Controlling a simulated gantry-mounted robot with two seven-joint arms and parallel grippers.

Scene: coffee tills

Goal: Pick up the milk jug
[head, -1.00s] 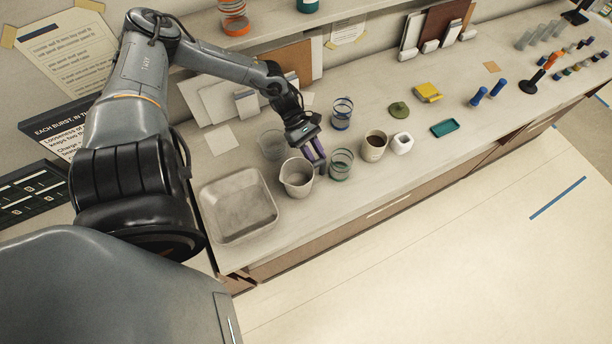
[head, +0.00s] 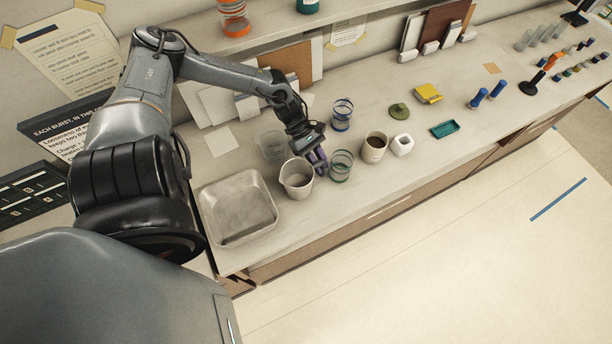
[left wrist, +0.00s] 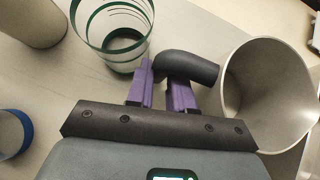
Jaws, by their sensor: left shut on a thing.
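The milk jug (head: 297,184) is a pale grey-beige open vessel at the near left of the counter, beside the grey tray. In the left wrist view the jug (left wrist: 285,120) is at the right, with a dark curved handle (left wrist: 195,66) reaching toward my fingers. My left gripper (head: 318,163) is low at the jug's right side. In the left wrist view its purple fingers (left wrist: 167,88) are on either side of the handle, shut on it. The jug looks upright and at counter level; I cannot tell whether it touches the counter.
A green-banded glass (head: 341,166) stands close right of my gripper. A clear glass (head: 273,146) is behind the jug and a blue-banded glass (head: 342,115) farther back. The grey tray (head: 236,208) is left. A cup of dark liquid (head: 374,148) and a small white pot (head: 402,145) are right.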

